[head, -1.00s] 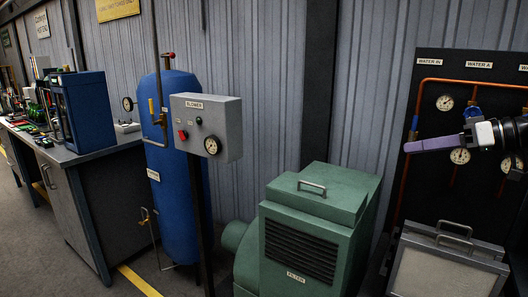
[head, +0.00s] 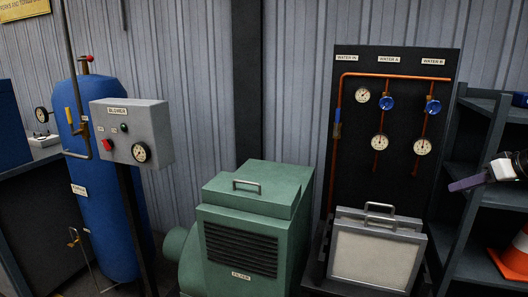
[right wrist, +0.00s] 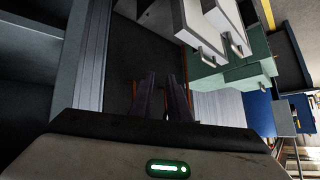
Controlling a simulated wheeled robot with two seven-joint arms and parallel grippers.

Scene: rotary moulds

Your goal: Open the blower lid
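The green blower housing (head: 238,245) stands on the floor in the lower middle of the head view. Its lid (head: 240,190) is on top, lying flat and closed, with a metal bar handle (head: 247,185). The green housing also shows sideways in the right wrist view (right wrist: 248,72). My right gripper (head: 454,186) is at the right edge of the head view, well to the right of the lid and touching nothing. In the right wrist view its two purple fingers (right wrist: 162,85) stand a little apart with nothing between them. My left gripper is not in view.
A grey BLOWER control box (head: 130,130) on a post and a blue tank (head: 110,225) stand left of the housing. A framed filter panel (head: 375,255) stands at its right, before a dark water board (head: 400,110). Shelving (head: 480,205) and an orange cone (head: 515,255) are farther right.

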